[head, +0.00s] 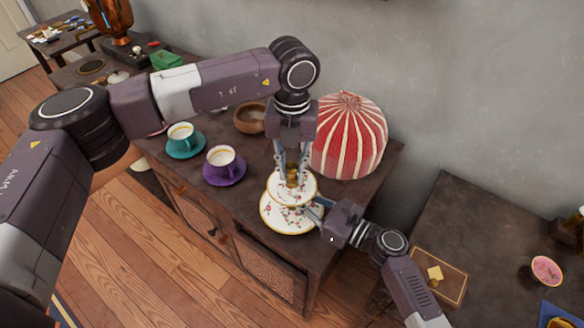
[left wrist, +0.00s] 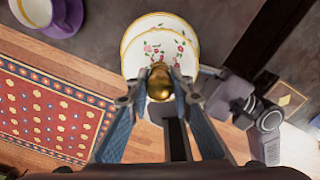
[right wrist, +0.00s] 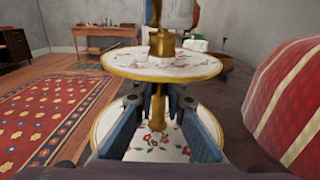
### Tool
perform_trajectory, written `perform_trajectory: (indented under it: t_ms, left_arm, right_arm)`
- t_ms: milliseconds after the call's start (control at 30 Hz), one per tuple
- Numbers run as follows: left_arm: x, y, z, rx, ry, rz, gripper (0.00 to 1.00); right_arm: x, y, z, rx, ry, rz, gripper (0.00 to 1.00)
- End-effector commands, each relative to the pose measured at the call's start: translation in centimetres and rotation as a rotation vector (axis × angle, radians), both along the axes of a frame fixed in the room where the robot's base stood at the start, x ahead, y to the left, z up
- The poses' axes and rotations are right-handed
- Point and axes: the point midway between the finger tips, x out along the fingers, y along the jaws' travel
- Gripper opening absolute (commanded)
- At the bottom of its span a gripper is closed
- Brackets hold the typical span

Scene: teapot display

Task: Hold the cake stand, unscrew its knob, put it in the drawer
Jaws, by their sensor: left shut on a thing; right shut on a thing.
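The two-tier cake stand (head: 272,216), white with flowers and gold rims, stands on the dark cabinet near its front right corner. Its gold knob (left wrist: 160,84) is at the top of the post. My left gripper (head: 291,172) comes from above and is shut on the knob, which shows between its fingertips in the left wrist view. My right gripper (head: 316,211) comes in from the right between the two plates. In the right wrist view it (right wrist: 158,112) is shut on the gold post below the upper plate (right wrist: 120,62). The drawer is not clearly seen.
A red and white striped dome (head: 348,135) stands close behind the stand. A purple cup (head: 221,157), a teal cup (head: 181,134) and a wooden bowl (head: 249,118) are to the left. A table with a small box (head: 440,275) is at right.

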Motion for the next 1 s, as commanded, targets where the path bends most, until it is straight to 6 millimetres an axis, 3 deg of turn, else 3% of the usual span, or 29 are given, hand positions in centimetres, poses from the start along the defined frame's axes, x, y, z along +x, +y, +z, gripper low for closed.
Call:
perform_trajectory:
  t_ms: [500,633,1000]
  left_arm:
    - [0.07,-0.01,0.10,-0.001,-0.002,0.960,0.00]
    - [0.08,0.01,0.12,-0.002,-0.002,1.074,0.00]
    - [0.09,0.00,0.13,-0.002,-0.003,1.067,0.00]
  right_arm:
    - [-0.01,0.01,-0.02,0.000,0.000,0.000,0.00]
    - [-0.02,0.01,-0.02,0.000,0.000,0.001,0.00]
    - [-0.02,0.01,-0.02,0.000,0.000,0.000,0.00]
